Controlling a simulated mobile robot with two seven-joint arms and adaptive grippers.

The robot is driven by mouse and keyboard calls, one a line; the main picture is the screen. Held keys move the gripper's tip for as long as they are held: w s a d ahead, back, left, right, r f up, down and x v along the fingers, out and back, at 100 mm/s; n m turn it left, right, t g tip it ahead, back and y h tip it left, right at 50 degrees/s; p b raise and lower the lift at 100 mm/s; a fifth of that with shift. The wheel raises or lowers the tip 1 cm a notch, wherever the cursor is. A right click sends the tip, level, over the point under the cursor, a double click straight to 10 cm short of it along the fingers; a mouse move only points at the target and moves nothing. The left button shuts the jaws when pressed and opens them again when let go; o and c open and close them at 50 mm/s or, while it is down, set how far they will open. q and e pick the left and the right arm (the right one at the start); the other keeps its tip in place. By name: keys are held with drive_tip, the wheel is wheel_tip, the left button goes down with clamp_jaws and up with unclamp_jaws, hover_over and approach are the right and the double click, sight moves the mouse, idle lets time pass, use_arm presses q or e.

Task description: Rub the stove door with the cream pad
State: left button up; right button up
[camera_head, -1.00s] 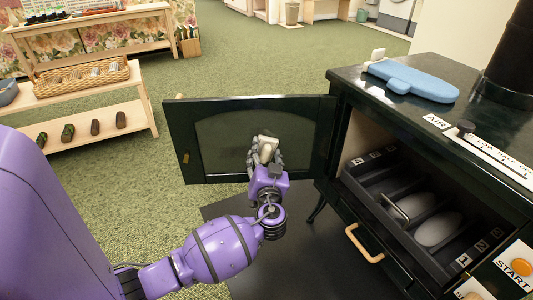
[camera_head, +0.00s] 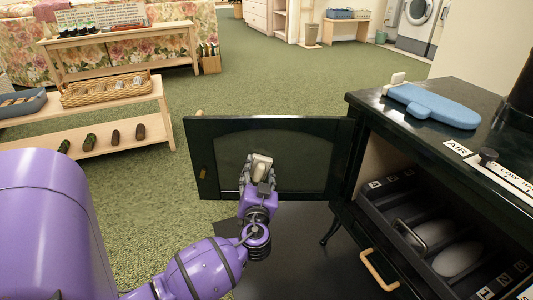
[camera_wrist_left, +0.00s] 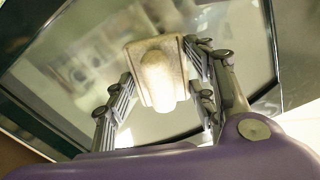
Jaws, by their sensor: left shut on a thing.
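The stove door (camera_head: 315,152) stands swung open to the left of the black stove (camera_head: 368,225), its dark window panel facing me. My left gripper (camera_head: 259,174) is shut on the cream pad (camera_head: 262,163) and holds it in front of the door's window. In the left wrist view the cream pad (camera_wrist_left: 157,72) sits between the fingers of the gripper (camera_wrist_left: 165,95), with the glossy door glass (camera_wrist_left: 85,75) behind it. Whether the pad touches the glass I cannot tell. My right gripper is not in view.
The open firebox holds a dark tray (camera_head: 398,212) with pale oval pieces. A wooden shelf (camera_head: 150,92) with a basket stands at left. Green carpet lies open behind the door.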

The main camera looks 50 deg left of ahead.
sight(282, 164)
use_arm(q)
drive_tip(key=shift+s+a+b, duration=0.35)
drive_tip(key=shift+s+a, duration=2.1)
drive_tip(key=shift+w+d+b, duration=1.65)
drive_tip(key=shift+w+d, duration=1.85)
drive_tip(key=shift+w+d+b, duration=0.85)
drive_tip(key=shift+w+d, duration=0.3)
drive_tip(key=shift+w, duration=0.15)
drive_tip(key=shift+w+d+r, duration=0.1)
drive_tip(key=shift+w+d, duration=0.05)
drive_tip(key=shift+w, duration=0.1)
drive_tip(key=shift+c, duration=0.3)
drive_tip(key=shift+s+d, duration=0.1)
